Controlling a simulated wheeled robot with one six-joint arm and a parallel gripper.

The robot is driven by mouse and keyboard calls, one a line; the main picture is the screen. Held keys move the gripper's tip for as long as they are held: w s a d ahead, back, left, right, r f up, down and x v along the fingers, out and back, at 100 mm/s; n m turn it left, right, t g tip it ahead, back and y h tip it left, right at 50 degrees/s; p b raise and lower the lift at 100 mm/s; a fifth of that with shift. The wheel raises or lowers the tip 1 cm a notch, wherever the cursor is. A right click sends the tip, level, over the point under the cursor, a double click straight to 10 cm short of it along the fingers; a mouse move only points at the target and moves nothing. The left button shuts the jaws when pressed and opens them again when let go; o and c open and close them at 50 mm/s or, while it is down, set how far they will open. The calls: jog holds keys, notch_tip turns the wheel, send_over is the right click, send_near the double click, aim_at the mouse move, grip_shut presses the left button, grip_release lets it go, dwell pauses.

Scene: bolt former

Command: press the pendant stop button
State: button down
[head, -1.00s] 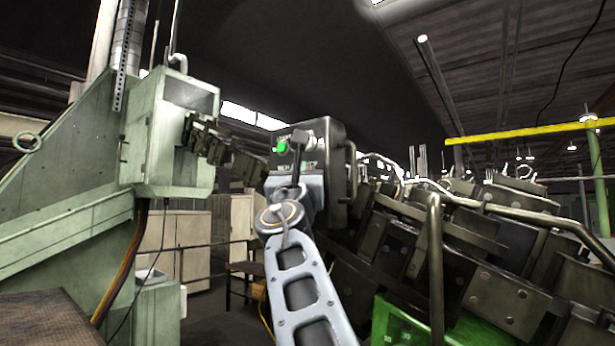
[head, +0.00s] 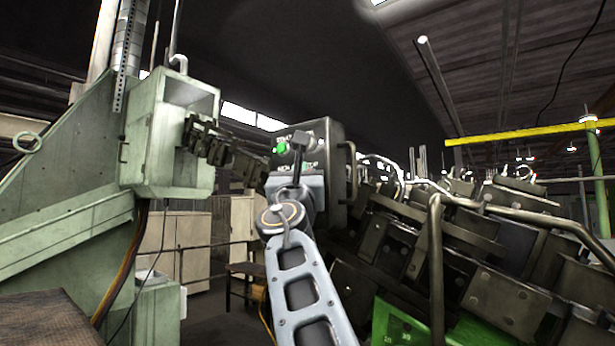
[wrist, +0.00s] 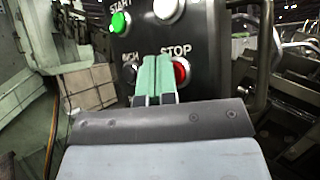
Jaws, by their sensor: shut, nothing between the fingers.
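The dark pendant box (head: 335,165) hangs in the middle of the head view, with a green lit button facing left. In the wrist view its panel (wrist: 205,40) carries a green START button (wrist: 121,22), a white button (wrist: 166,8), a dark button (wrist: 130,76) by a partly hidden label and a red STOP button (wrist: 181,72) under the word STOP. My gripper (wrist: 157,62) is shut and empty, its green fingers just left of the red button and covering its left edge. I cannot tell whether they touch the panel. In the head view, my arm largely hides the gripper and the lower panel.
A pale green machine housing (head: 165,140) with an open box stands at left, a dark jointed arm reaching from it toward the pendant. Dark machine blocks and bent handrails (head: 437,265) crowd the right. A yellow rail (head: 530,132) runs behind.

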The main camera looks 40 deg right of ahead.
jog(key=shift+s+a, duration=0.1)
jog(key=shift+a, duration=0.55)
jog(key=a, duration=0.5)
jog(key=shift+s+p, duration=0.4)
dwell(0.7)
